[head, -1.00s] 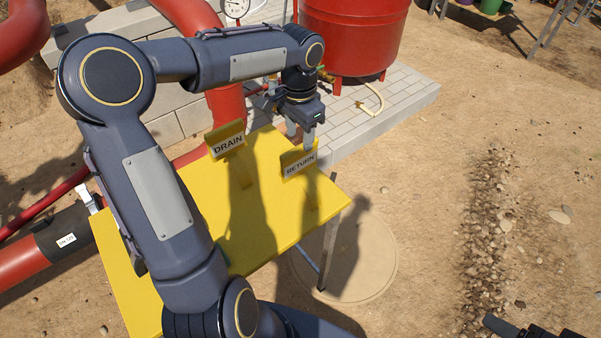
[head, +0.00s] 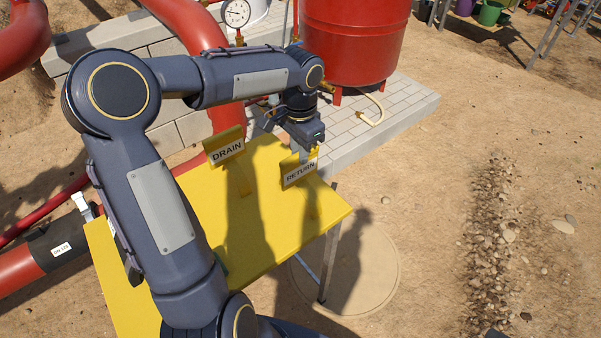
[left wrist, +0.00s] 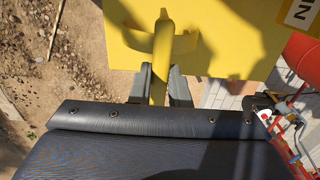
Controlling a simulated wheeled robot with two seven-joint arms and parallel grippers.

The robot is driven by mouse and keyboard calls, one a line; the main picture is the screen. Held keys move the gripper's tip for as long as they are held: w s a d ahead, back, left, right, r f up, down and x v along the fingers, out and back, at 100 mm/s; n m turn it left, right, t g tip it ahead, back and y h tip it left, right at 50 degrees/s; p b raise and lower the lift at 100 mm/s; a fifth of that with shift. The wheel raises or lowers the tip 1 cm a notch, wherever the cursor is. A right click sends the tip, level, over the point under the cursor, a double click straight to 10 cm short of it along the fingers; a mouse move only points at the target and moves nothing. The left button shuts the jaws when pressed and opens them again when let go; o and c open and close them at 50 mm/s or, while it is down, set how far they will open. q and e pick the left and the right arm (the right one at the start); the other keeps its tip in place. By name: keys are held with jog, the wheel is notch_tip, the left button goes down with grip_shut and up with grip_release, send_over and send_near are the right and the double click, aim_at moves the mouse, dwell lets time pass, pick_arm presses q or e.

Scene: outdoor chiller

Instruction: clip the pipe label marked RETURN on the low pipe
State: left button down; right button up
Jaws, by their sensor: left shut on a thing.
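The RETURN label (head: 299,171) is a yellow plate with a white text strip, upright near the right end of the yellow table. My left gripper (head: 303,153) is shut on its top edge from above. In the left wrist view the fingers (left wrist: 160,88) hold the label's yellow stem (left wrist: 161,60) between them. I cannot tell whether the label is clear of the table. A red pipe (head: 18,268) with a black sleeve (head: 62,243) and a small white tag lies low at the left, partly behind my arm. Only a dark sliver, perhaps my right gripper (head: 495,333), shows at the bottom edge.
The DRAIN label (head: 225,149) stands on the yellow table (head: 262,235), left of RETURN. Behind are a large red bent pipe (head: 205,40), a gauge (head: 236,13) and a red tank (head: 352,40) on a paved plinth (head: 405,104). Sandy ground at the right is open.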

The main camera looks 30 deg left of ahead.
pick_arm(q)
jog(key=shift+r, duration=0.1)
notch_tip(320, 180, up, 7)
jog(key=p, duration=0.6)
jog(key=c, duration=2.1)
grip_release()
grip_shut()
jog(key=shift+s+f, duration=0.1)
jog(key=shift+f, duration=0.1)
